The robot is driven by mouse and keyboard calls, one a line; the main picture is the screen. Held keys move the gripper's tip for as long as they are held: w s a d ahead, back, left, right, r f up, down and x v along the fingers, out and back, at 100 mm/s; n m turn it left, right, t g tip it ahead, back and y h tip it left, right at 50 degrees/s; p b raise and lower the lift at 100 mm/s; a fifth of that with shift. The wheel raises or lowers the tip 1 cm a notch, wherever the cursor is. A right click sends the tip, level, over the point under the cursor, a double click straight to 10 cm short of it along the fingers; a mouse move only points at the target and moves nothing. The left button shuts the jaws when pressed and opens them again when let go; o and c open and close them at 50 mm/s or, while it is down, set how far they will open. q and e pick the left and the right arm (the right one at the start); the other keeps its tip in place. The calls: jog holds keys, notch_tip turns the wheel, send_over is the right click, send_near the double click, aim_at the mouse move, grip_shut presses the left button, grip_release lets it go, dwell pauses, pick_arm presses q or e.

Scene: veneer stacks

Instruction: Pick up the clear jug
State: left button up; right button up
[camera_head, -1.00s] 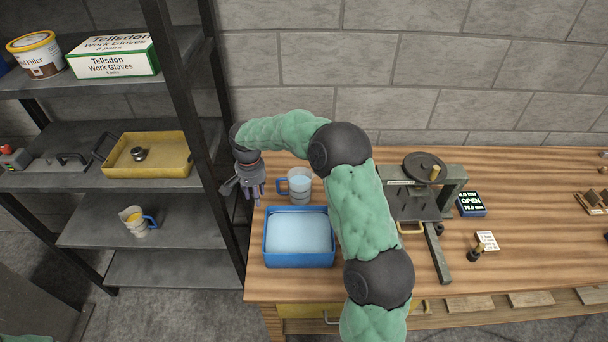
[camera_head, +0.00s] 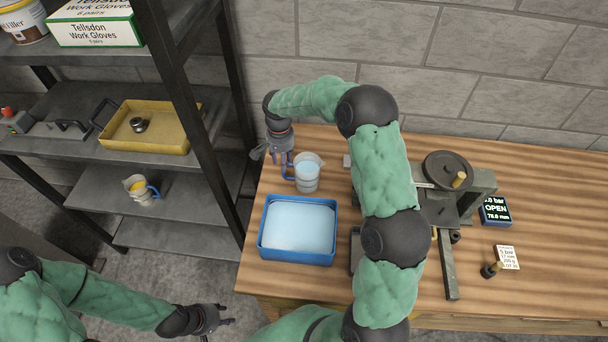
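A clear jug (camera_head: 309,178) with a blue handle and pale blue contents stands upright on the wooden bench, behind a blue tray (camera_head: 264,243) of pale liquid. My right gripper (camera_head: 284,161) points down at the jug's left side, by its handle. Its fingers overlap the handle in the picture; I cannot tell whether they grip it. A second jug (camera_head: 139,193) with a blue handle and yellow-orange contents stands on the shelf at left. My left gripper (camera_head: 227,314) is low at the bottom of the view, in front of the bench, empty with its fingers apart.
A dark shelf rack (camera_head: 190,120) stands left of the bench, holding a yellow tray (camera_head: 165,147) and a glove box (camera_head: 95,27). A press with a round wheel (camera_head: 447,171) and a display (camera_head: 495,212) lie right of my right arm. The brick wall is close behind.

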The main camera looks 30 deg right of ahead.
aim_at(284, 177)
notch_tip(284, 177, down, 5)
jog(key=shift+f+b, duration=0.1)
jog(key=shift+b, duration=0.25)
grip_shut()
